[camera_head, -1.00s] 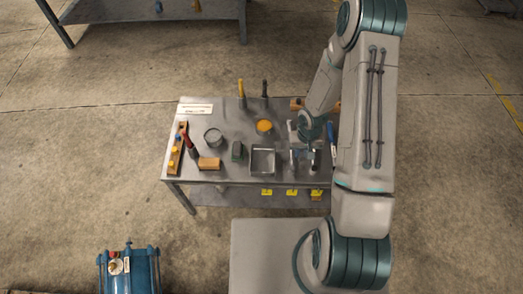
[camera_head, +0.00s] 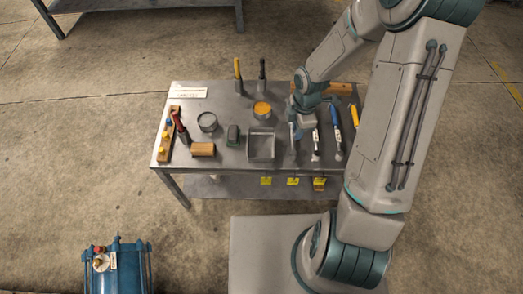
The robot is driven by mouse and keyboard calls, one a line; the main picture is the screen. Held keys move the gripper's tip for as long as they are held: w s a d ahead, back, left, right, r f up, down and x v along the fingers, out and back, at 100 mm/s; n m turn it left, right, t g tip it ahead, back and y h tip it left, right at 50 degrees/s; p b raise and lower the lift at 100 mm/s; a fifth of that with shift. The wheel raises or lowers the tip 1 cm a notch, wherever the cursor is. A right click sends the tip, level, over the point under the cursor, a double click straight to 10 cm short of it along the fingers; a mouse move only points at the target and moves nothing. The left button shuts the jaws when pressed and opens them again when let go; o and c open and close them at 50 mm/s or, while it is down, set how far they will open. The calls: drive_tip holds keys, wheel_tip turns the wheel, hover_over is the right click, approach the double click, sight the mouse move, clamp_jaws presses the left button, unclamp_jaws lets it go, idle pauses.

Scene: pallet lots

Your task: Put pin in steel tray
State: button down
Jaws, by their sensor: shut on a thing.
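The steel tray (camera_head: 261,156) is a square, shallow grey tray near the front middle of the table. It looks empty. My gripper (camera_head: 300,127) is over the table, to the right of and slightly behind the tray, apart from it. It points down and is shut on the pin. The pin is too small and too covered by my gripper to make out.
Two upright handles stand at the back.

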drive_tip(key=n, duration=0.1)
drive_tip(key=n+b, duration=0.1)
drive_tip(key=n, duration=0.2)
drive_tip(key=shift+s+a+r, duration=0.25)
drive_tip(key=shift+s+a, duration=0.05)
drive_tip(key=shift+s, duration=0.1)
drive_tip(key=shift+w+a+f+b, duration=0.65)
drive_tip(key=shift+w+a+f, duration=0.2)
drive_tip(key=shift+a+f, duration=0.95)
drive_tip(key=shift+w+a+f+b, duration=0.65)
drive_tip(key=shift+w+a+f, duration=0.15)
drive_tip(key=shift+a+f, duration=1)
drive_tip(key=shift+w+a+f+b, duration=0.65)
drive_tip(key=shift+w+a+f, duration=0.2)
drive_tip(key=shift+a+f, duration=0.9)
drive_tip(key=shift+d+f, duration=0.1)
drive_tip(key=shift+f, duration=0.05)
drive_tip(key=shift+f, duration=0.15)
drive_tip(key=c, duration=1.3)
unclamp_jaws()
